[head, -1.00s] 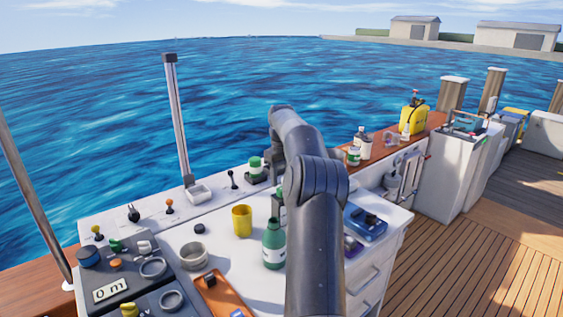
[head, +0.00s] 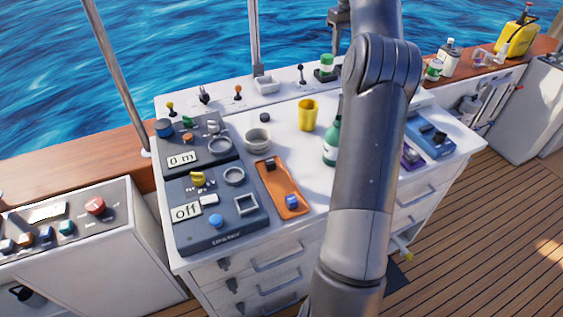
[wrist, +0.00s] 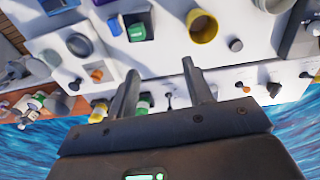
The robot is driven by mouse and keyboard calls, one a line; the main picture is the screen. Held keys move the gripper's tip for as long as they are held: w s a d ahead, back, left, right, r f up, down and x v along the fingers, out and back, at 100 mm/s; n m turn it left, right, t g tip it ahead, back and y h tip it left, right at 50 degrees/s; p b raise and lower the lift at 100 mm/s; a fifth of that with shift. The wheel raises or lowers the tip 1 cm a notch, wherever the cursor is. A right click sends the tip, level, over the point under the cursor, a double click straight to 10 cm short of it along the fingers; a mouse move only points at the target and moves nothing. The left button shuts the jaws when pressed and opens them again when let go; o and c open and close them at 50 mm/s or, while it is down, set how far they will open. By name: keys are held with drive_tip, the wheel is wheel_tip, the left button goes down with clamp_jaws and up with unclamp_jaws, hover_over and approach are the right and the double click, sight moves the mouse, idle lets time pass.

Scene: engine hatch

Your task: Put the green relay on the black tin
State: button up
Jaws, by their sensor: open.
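My gripper (wrist: 160,68) is open and empty in the wrist view, its fingers apart above the white counter. In the head view my arm hides it. A small round black piece, probably the black tin (head: 264,117), stands on the counter left of the yellow cup. It also shows in the wrist view (wrist: 236,45).
The yellow cup (head: 308,114) and green bottle (head: 331,146) stand mid-counter. A grey bowl (head: 257,139), an orange tray (head: 283,188) and control panels (head: 218,207) lie to the left. A blue device (head: 430,134) is at the right.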

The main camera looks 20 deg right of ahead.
drive_tip(key=s+a+r+t, duration=0.15)
drive_tip(key=s+a, duration=0.25)
drive_tip(key=a, duration=0.4)
drive_tip(key=s+a+r+h, duration=0.1)
drive_tip(key=s+a+r, duration=0.25)
drive_tip(key=a, duration=0.55)
drive_tip(key=s+a+r+t, duration=0.15)
drive_tip(key=s+a, duration=0.25)
drive_tip(key=a, duration=0.4)
drive_tip(key=s+a+f, duration=0.4)
drive_tip(key=s, duration=0.3)
drive_tip(key=s+a+f+t+y, duration=0.1)
drive_tip(key=s+a+f, duration=0.3)
drive_tip(key=s, duration=0.4)
drive_tip(key=s+a+f+t, duration=0.1)
drive_tip(key=s+a+f, duration=0.2)
drive_tip(key=s+f, duration=0.2)
drive_tip(key=s, duration=0.3)
drive_tip(key=shift+a+y, duration=0.3)
drive_tip(key=shift+a, duration=0.1)
